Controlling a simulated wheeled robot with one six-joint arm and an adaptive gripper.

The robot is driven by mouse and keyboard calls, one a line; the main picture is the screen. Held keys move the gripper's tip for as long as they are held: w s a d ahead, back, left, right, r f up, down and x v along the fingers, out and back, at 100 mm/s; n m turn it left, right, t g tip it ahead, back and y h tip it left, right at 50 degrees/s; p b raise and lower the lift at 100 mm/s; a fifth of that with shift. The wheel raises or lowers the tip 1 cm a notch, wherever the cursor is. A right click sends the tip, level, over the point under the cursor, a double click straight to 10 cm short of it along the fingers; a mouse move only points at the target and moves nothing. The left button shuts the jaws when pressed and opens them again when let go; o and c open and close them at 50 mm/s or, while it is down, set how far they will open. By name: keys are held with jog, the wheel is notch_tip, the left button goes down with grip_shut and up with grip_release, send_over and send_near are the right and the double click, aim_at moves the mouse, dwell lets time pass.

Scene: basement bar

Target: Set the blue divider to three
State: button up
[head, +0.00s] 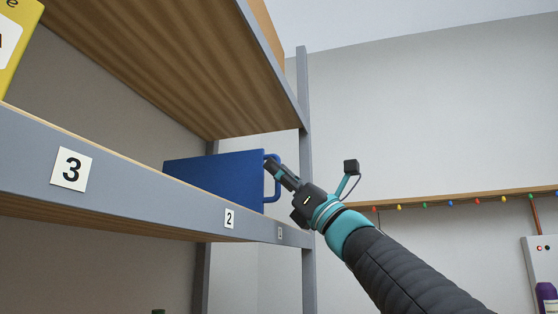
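The blue divider (215,178) stands upright on the grey-edged shelf (130,185). Its looped handle (278,182) sticks out at the right, over the shelf's front edge between label 2 (229,218) and a small, far label (280,234) that is hard to read. Label 3 (72,168) is on the same edge, nearer to me at the left; the divider is well beyond it. My gripper (270,166) is at the upper part of the handle, its fingers overlapping it. I cannot tell whether the fingers are closed on it.
A wooden upper shelf (170,55) hangs above the divider. A grey post (304,90) stands just behind my gripper. A yellow item (22,35) is at the upper left. The visible shelf front between label 3 and the divider looks clear. A light string (450,200) runs along the far wall.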

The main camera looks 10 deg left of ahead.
jog(key=shift+w+a+r, duration=0.15)
jog(key=shift+a+r, duration=0.2)
jog(key=shift+a, duration=0.05)
grip_shut()
jog(key=shift+d, duration=0.1)
